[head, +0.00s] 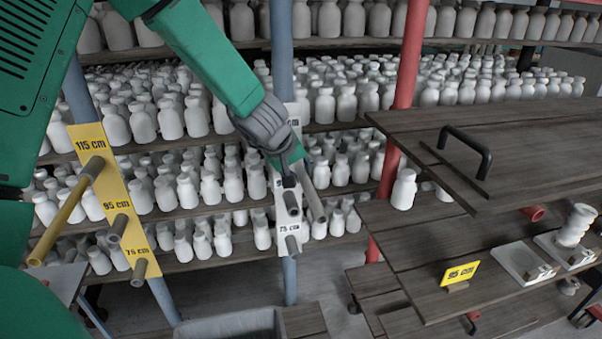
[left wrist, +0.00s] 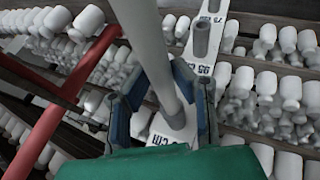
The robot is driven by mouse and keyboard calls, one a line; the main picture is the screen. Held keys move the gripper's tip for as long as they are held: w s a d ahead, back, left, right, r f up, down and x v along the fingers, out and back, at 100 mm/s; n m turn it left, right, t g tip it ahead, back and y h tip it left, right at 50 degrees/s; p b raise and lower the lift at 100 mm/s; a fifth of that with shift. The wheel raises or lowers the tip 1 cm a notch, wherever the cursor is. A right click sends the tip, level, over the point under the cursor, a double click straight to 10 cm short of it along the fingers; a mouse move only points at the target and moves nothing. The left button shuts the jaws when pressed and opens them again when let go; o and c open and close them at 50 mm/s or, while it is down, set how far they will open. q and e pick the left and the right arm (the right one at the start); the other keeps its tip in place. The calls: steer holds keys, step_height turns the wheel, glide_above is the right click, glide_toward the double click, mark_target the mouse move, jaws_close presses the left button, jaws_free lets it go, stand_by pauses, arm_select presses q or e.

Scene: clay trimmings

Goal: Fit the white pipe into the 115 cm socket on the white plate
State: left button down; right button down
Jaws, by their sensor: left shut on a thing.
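The white plate (head: 284,214) hangs on a blue post in the middle of the head view, its 75 cm label readable. My left gripper (head: 291,176) is in front of its upper part, shut on the white pipe (head: 313,197). In the left wrist view the white pipe (left wrist: 150,45) runs between the fingers (left wrist: 165,88) to the grey 115 cm socket (left wrist: 173,120). Its far end meets the socket; I cannot tell how deep it sits. The plate's 95 cm socket (left wrist: 201,38) is empty. My right gripper is not in view.
A yellow plate (head: 120,190) on the left post has a yellow pipe (head: 66,212) in its 115 cm socket. Shelves of white bottles stand behind. A red post (head: 408,60) and wooden tables (head: 420,255) are at right, with a yellow 95 cm sign (head: 460,273).

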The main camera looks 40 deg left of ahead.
arm_select(q)
steer(key=shift+w+a, duration=0.35)
steer(key=c, duration=1.3)
jaws_free()
steer(key=shift+s+r, duration=0.1)
steer(key=shift+r, duration=0.05)
steer(key=v, duration=1.1)
steer(key=shift+s+d+r, duration=0.1)
steer(key=shift+s+r, duration=0.05)
steer(key=shift+r, duration=0.1)
